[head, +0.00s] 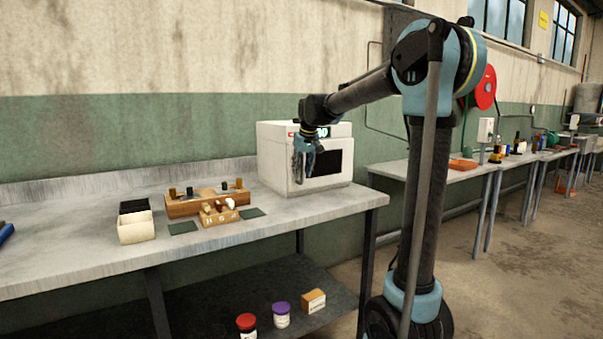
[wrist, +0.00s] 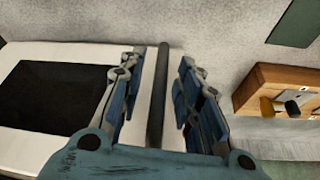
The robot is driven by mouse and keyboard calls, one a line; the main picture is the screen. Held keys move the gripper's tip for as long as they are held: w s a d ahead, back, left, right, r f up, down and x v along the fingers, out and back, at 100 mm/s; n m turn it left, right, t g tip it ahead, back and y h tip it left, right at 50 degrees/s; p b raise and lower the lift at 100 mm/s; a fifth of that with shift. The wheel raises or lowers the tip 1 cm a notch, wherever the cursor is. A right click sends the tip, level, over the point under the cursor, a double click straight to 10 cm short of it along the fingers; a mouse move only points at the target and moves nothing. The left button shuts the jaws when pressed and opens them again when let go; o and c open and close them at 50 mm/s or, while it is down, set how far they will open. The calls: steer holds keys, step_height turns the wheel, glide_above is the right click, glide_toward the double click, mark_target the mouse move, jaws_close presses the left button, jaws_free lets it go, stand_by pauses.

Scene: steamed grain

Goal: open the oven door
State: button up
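The white oven (head: 275,165) stands on the bench near its right end, with a dark window and a small lit display on its front. Its door (head: 345,158) looks shut. My gripper (head: 304,170) is in front of the left part of the oven front. In the wrist view, a dark bar-shaped handle (wrist: 157,100) runs between the two fingers of my gripper (wrist: 160,75). The fingers are apart, with a gap on each side of the handle. The oven window (wrist: 50,97) shows to the left. In the head view my gripper hides the handle.
A wooden rack (head: 190,208) with knobs stands left of the oven, and it also shows in the wrist view (wrist: 262,85). A pale open box (head: 136,230) stands farther left. Jars (head: 281,315) sit on the lower shelf. Another bench (head: 425,172) runs off to the right.

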steer(key=shift+w+f, duration=0.1)
steer(key=shift+f, duration=0.1)
jaws_close()
